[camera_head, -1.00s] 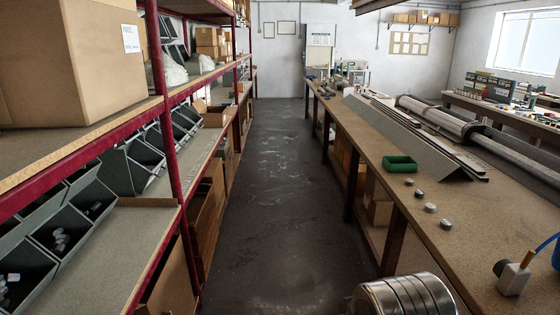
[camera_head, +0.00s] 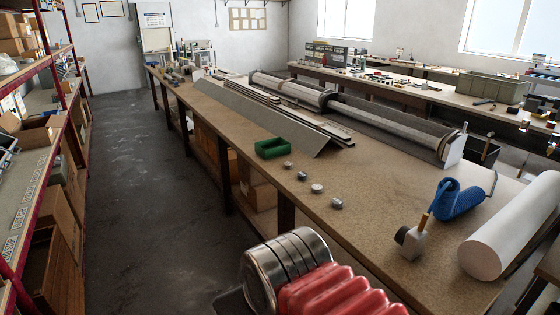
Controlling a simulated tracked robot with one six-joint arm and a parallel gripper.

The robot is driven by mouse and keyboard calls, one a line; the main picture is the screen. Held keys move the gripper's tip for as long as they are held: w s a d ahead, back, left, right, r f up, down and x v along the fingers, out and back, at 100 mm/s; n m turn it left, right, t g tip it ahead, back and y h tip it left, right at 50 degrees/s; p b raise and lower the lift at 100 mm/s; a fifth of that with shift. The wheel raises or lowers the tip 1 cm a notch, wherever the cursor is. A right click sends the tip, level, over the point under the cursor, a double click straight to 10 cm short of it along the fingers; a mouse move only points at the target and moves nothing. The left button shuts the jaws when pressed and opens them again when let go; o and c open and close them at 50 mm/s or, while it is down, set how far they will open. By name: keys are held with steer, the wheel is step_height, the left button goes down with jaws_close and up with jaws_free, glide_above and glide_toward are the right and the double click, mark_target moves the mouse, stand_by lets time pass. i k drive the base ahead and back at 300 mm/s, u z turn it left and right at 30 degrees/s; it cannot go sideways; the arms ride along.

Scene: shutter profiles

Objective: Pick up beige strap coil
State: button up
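I cannot make out a beige strap coil in this view. A small grey block with an orange-brown stem (camera_head: 411,240) stands to the left of the blue thing. My gripper is not in view.
A green open tray (camera_head: 272,149) and several small metal pieces (camera_head: 317,188) sit near the bench's left edge. Long metal profiles (camera_head: 270,115) lie behind them. An aisle floor (camera_head: 130,190) runs clear between bench and red-framed shelves (camera_head: 60,130).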

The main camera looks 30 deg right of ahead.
mark_target(288, 164)
steer(key=z, duration=0.35)
steer(key=i, duration=2.45)
steer(key=z, duration=0.2)
